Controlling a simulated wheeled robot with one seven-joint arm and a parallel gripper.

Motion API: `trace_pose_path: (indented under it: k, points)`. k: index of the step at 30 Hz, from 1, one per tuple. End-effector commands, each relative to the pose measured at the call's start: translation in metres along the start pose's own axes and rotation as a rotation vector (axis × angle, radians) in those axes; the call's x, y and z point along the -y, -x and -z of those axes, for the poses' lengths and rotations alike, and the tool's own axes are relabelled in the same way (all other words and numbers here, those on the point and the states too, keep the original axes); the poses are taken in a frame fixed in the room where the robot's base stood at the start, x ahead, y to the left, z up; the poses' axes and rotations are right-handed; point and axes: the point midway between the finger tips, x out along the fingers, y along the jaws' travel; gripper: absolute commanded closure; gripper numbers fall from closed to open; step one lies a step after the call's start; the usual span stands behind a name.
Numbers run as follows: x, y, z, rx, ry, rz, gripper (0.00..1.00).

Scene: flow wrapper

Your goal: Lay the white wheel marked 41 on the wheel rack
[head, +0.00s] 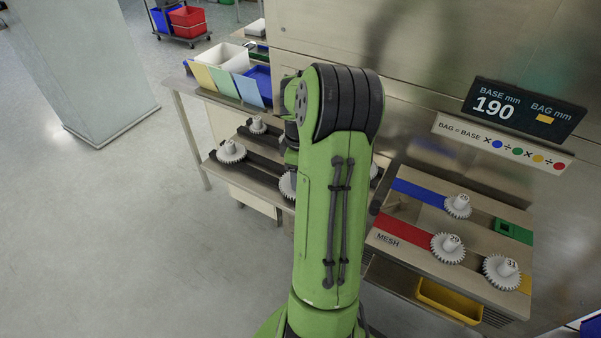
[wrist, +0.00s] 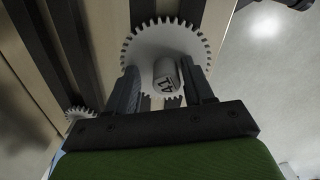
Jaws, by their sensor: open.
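The white toothed wheel marked 41 (wrist: 150,42) is in the wrist view, its hub upright between the fingers of my gripper (wrist: 164,88). The fingers stand open on either side of the hub, with gaps visible. The wheel seems to lie flat on the wheel rack (wrist: 100,60), over its dark rails; exact contact cannot be told. In the head view the rack (head: 262,158) is left of and behind my green arm, which hides my gripper. A white wheel (head: 287,186) shows partly at the arm's left edge; its number cannot be read.
Other white wheels (head: 231,152) (head: 257,126) lie on the rack; a small one (wrist: 78,113) shows in the wrist view. At right, a table (head: 405,258) labelled MESH holds wheels 29 (head: 447,248), 31 (head: 501,271) and another (head: 457,207). Bins (head: 222,58) stand behind the rack.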

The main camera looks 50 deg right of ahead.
Motion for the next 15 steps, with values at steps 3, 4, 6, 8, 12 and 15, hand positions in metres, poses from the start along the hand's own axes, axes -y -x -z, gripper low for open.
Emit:
trace_pose_path:
  k: [3,4,6,8,12,15]
  points:
    - [0.003,-0.003,0.000,0.003,0.002,0.013,0.42]
    - [0.003,-0.003,0.000,0.003,0.003,0.014,0.42]
    - [0.004,-0.003,0.000,0.003,0.003,0.014,0.42]
    - [0.004,-0.003,0.000,0.003,0.003,0.015,0.42]
    - [0.003,0.007,0.000,0.003,0.002,0.012,0.42]
    - [0.002,0.031,0.000,0.002,0.001,0.005,0.42]
